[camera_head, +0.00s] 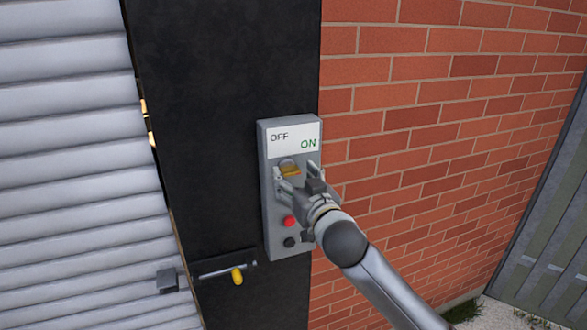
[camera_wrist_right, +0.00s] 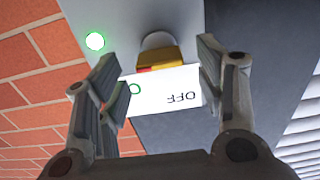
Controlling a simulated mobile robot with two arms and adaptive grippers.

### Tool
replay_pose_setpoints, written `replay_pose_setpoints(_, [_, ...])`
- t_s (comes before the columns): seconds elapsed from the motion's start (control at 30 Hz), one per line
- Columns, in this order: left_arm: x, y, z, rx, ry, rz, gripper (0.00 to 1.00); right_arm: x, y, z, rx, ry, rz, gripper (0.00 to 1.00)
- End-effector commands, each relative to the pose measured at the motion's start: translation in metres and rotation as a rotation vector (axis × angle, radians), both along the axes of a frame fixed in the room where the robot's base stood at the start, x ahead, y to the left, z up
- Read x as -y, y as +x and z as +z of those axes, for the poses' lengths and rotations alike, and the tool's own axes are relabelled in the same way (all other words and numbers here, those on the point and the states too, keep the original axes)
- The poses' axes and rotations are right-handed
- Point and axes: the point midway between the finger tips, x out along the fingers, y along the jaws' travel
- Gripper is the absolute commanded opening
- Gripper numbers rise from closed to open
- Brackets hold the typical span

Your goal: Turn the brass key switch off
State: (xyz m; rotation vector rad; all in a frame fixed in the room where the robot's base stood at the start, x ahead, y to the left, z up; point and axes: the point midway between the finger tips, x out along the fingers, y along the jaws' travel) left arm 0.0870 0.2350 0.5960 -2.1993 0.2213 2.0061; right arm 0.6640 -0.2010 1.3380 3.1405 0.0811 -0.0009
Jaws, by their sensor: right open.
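The brass key switch (camera_head: 290,170) sits on a grey control box (camera_head: 270,222), just below a white label (camera_head: 293,137) reading OFF at left and ON in green at right. In the right wrist view the brass key (camera_wrist_right: 160,58) lies between the fingers, with the label (camera_wrist_right: 165,88) upside down beside it. My right gripper (camera_head: 296,172) is open, its fingertips on either side of the key; it also shows in the right wrist view (camera_wrist_right: 164,55). I cannot tell whether they touch it. My left gripper is not in view.
A red button (camera_head: 290,221) and a black button (camera_head: 290,242) sit lower on the box. A green light (camera_wrist_right: 95,41) is lit in the wrist view. A brick wall (camera_head: 430,120) is right.

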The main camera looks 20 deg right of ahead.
Motion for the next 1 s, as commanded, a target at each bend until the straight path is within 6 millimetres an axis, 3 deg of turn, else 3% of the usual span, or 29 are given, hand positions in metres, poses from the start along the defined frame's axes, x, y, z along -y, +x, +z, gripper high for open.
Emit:
replay_pose_setpoints(0.2, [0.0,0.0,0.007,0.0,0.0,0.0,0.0,-0.001,0.014,0.001,0.0,0.0,0.0,0.62])
replay_pose_setpoints(0.53, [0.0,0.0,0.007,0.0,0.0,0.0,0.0,-0.001,0.016,0.0,0.001,0.0,0.0,0.62])
replay_pose_setpoints(0.87, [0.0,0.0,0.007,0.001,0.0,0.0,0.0,-0.001,0.016,0.0,0.0,0.0,0.0,0.2])
replay_pose_setpoints(1.0, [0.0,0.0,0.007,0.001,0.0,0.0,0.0,-0.001,0.015,0.0,0.0,-0.003,0.0,0.17])
